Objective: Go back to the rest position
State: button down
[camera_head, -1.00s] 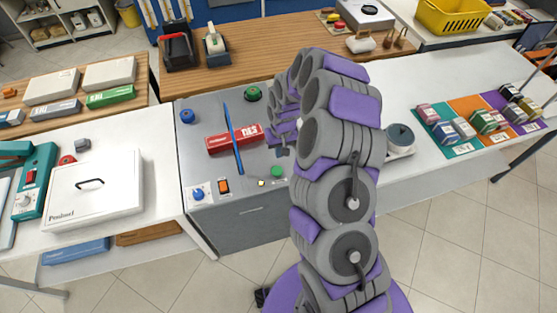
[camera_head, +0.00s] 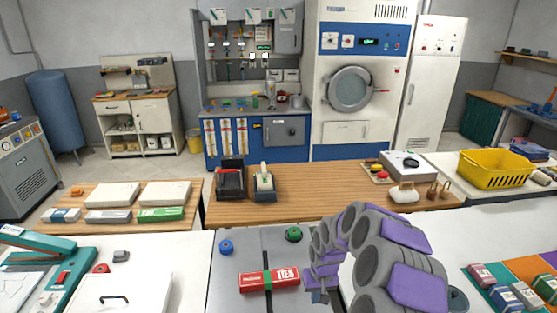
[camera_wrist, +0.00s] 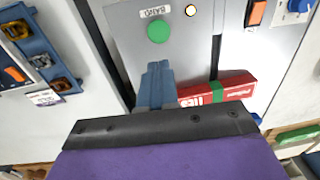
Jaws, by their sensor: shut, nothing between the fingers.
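My gripper (camera_head: 317,292) hangs low over the grey machine top, just right of the red box. Its blue-grey fingers (camera_wrist: 157,84) are together and empty in the wrist view. The red box (camera_head: 256,281), marked TIES, lies on the grey machine top (camera_head: 228,262) across a dark slot. A green band (camera_head: 267,280) crosses the box; the box also shows in the wrist view (camera_wrist: 238,87), partly behind my fingers. My arm is still bent forward over the machine.
A green knob (camera_head: 293,234) and a blue knob (camera_head: 226,247) stand on the machine top. A wooden counter (camera_head: 330,192) lies behind. A white case (camera_head: 128,292) is at left, a yellow basket (camera_head: 495,169) at right.

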jog(key=s+a+r+n+b, duration=0.1)
jog(key=s+a+r+b, duration=0.15)
jog(key=s+r, duration=1.25)
jog(key=s+r+g, duration=0.1)
jog(key=s+r, duration=0.1)
jog(key=s, duration=1)
jog(key=s+d+r+m, duration=0.1)
jog(key=s+r, duration=0.1)
jog(key=s, duration=1)
jog(key=shift+d+r+m+g+h+b, duration=0.25)
jog(key=shift+r+m+g+h+b, duration=0.05)
jog(key=shift+r+g+h+b, duration=0.1)
jog(key=shift+w, duration=0.1)
dwell(0.7)
